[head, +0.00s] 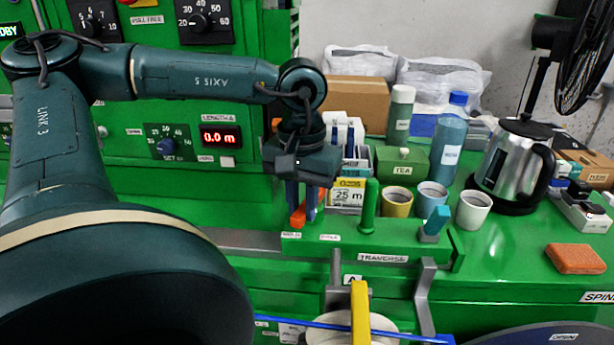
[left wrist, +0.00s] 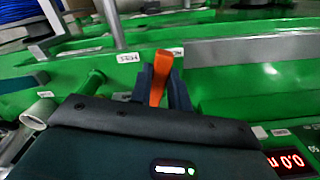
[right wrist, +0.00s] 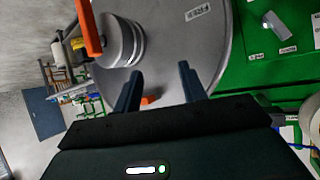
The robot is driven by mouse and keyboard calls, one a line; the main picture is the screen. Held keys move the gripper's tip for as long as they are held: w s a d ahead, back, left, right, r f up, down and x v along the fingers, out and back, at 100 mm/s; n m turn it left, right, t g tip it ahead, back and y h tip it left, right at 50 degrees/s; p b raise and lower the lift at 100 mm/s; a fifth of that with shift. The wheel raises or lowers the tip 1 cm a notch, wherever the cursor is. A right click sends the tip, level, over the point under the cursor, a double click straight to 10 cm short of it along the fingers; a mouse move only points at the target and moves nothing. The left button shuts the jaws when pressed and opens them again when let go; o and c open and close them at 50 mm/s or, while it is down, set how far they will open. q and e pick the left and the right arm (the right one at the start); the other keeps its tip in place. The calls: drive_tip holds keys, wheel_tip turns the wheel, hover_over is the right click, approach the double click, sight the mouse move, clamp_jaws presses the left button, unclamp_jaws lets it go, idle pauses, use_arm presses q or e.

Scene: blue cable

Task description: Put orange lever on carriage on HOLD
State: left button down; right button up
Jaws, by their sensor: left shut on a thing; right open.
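The orange lever (head: 299,217) stands on the green carriage (head: 388,243), at its left end. In the left wrist view the lever (left wrist: 160,75) is between the two fingers of my left gripper (left wrist: 163,88), which is shut on it. My left gripper (head: 304,200) comes down onto the lever from above in the head view. Small white labels (left wrist: 127,57) lie on the carriage near the lever; I cannot tell which one the lever points to. My right gripper (right wrist: 158,90) is open and empty, in front of a grey disc (right wrist: 205,70).
A green upright handle (head: 369,205) and a blue knob (head: 437,220) stand on the carriage. Cups (head: 473,209), a kettle (head: 515,160) and an orange sponge (head: 575,258) are to the right. A yellow bar (head: 360,312) and blue cable (head: 330,325) are in front.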

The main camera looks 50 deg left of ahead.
sight(301, 209)
use_arm(q)
drive_tip(key=shift+a+m, duration=0.2)
drive_tip(key=shift+m, duration=0.1)
idle(0.4)
drive_tip(key=c, duration=1.3)
unclamp_jaws()
drive_tip(key=shift+r, duration=0.15)
wheel_tip(301, 209, up, 13)
